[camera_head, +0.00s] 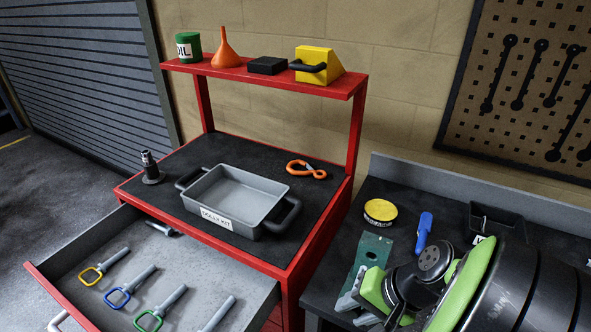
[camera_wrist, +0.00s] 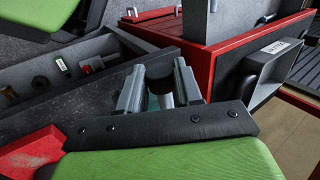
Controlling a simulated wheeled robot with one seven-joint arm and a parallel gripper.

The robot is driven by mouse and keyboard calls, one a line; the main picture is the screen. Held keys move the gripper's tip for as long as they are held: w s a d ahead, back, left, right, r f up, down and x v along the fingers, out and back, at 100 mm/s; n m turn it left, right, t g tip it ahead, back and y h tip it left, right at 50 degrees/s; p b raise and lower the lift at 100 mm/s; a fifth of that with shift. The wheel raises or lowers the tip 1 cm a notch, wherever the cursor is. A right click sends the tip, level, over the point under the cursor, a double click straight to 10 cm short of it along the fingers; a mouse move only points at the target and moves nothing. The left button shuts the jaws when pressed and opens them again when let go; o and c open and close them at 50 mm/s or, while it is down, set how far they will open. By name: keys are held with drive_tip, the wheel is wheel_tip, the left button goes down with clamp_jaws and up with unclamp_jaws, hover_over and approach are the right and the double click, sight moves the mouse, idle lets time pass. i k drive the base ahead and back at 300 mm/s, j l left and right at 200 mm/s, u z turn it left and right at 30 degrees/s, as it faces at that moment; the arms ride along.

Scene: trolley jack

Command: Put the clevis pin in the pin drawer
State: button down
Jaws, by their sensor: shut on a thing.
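My gripper (camera_head: 358,308) is low at the right in the head view, over the dark bench and just right of the red cabinet. The open drawer (camera_head: 215,268) at lower left is grey inside with a red front edge. In it lie pins with yellow (camera_head: 103,266), blue (camera_head: 132,287) and green (camera_head: 160,309) ring handles, and another grey pin (camera_head: 217,314) cut by the frame.
The grey DOLLY KIT tray (camera_head: 207,211) stands on the cabinet top, with a dark stand (camera_head: 151,168) and an orange clip (camera_head: 306,169). A red shelf (camera_head: 265,77) rises behind. A teal plate (camera_head: 374,252), yellow tin (camera_head: 380,211), blue tool (camera_head: 424,228) and black bin (camera_head: 497,217) occupy the bench.

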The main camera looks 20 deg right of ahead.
sight(223, 291)
drive_tip(key=k, duration=1)
